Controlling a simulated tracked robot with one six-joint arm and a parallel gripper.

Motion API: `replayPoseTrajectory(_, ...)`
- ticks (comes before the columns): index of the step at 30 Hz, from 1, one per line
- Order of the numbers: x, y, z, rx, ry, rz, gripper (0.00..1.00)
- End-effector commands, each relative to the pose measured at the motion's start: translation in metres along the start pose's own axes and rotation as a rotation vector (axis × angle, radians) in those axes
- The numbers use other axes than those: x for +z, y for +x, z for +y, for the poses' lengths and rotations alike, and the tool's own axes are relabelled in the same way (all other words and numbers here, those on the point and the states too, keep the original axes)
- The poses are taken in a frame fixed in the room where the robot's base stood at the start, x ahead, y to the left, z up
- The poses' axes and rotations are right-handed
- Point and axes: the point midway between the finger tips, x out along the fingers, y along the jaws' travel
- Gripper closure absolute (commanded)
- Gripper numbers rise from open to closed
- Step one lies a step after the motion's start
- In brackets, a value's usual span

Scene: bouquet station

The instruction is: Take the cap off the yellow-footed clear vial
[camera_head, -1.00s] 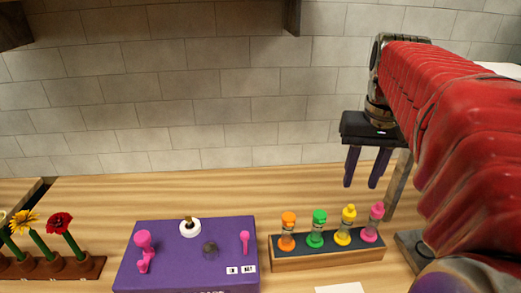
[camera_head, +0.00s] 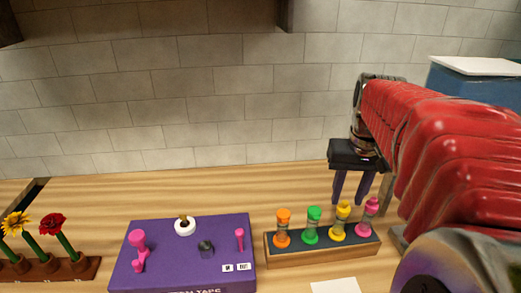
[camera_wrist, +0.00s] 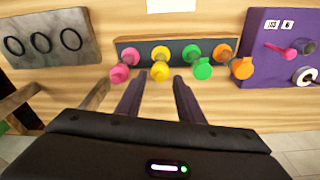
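The yellow-footed clear vial (camera_head: 339,230) stands upright in the wooden rack (camera_head: 322,251), third from the left in the head view, with its yellow cap (camera_head: 344,206) on. In the wrist view the yellow cap (camera_wrist: 160,71) shows just beyond and between my fingertips. My gripper (camera_head: 352,202) hangs behind the rack at its right end, fingers pointing down. In the wrist view my gripper (camera_wrist: 156,78) is open, with nothing between its fingers. Orange (camera_head: 282,229), green (camera_head: 312,226) and pink (camera_head: 367,218) capped vials stand in the same rack.
A purple tape station (camera_head: 183,253) with pink handles sits left of the rack. Flowers stand in a wooden holder (camera_head: 50,270) at far left. A grey plate with black rings (camera_wrist: 43,42) lies beyond the pink vial's side. Bare wood lies behind the rack.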

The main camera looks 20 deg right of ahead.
Motion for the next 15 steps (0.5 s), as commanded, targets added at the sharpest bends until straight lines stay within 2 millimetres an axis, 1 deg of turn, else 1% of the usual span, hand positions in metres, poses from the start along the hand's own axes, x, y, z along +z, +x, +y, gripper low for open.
replayPoseTrajectory(1, 0.0001, 0.0063, -0.0002, 0.000, 0.000, -0.001, 0.66)
replayPoseTrajectory(4, 0.0001, 0.0132, -0.0002, 0.000, -0.001, 0.000, 0.66)
replayPoseTrajectory(15, -0.0003, 0.0145, -0.0004, 0.000, -0.001, 0.002, 0.66)
